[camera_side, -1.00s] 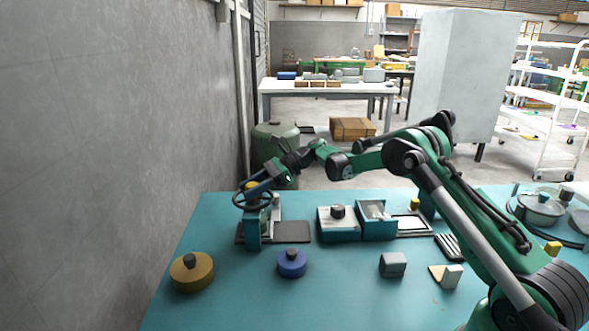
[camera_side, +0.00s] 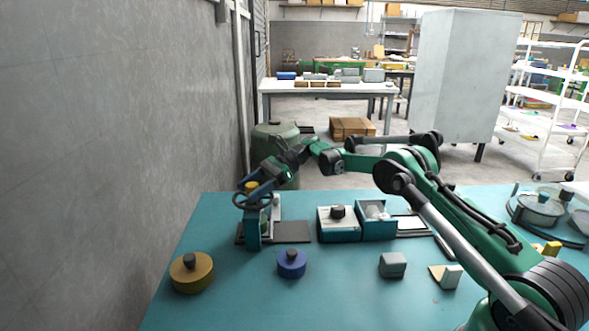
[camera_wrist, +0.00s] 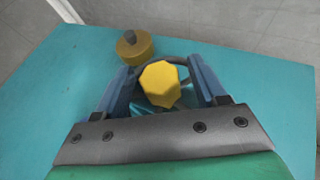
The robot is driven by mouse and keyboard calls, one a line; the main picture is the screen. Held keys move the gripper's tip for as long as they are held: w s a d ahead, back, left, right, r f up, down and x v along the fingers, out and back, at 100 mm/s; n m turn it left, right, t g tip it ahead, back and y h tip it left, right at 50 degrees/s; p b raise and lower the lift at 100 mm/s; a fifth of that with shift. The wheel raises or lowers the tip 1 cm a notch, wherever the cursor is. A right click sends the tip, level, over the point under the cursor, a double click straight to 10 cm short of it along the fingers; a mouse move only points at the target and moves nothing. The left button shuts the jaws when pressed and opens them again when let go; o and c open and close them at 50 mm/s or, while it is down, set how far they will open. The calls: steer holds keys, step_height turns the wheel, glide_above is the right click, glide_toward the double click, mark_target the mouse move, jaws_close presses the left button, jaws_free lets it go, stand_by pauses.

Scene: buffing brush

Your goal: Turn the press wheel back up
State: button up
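The press (camera_side: 252,234) stands at the back left of the teal bench, with a dark wheel (camera_side: 238,201) on top. A yellow knob (camera_side: 250,185) shows at the wheel. In the wrist view the yellow faceted knob (camera_wrist: 160,84) lies between my two blue fingers, with part of the dark wheel rim (camera_wrist: 183,72) behind it. My gripper (camera_wrist: 162,72) is open, and a gap shows on each side of the knob. In the side view my gripper (camera_side: 262,184) is over the wheel and partly hides it. I cannot tell whether a finger touches the wheel.
A brass round pot (camera_side: 192,275) and a blue one (camera_side: 291,264) stand in front of the press. Teal-sided boxes (camera_side: 340,231) stand to its right. A grey block (camera_side: 392,265) and a wedge (camera_side: 446,275) lie nearer my arm. A grey wall rises at left.

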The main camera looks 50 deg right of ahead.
steer(key=shift+d, duration=0.1)
steer(key=shift+v, duration=2.7)
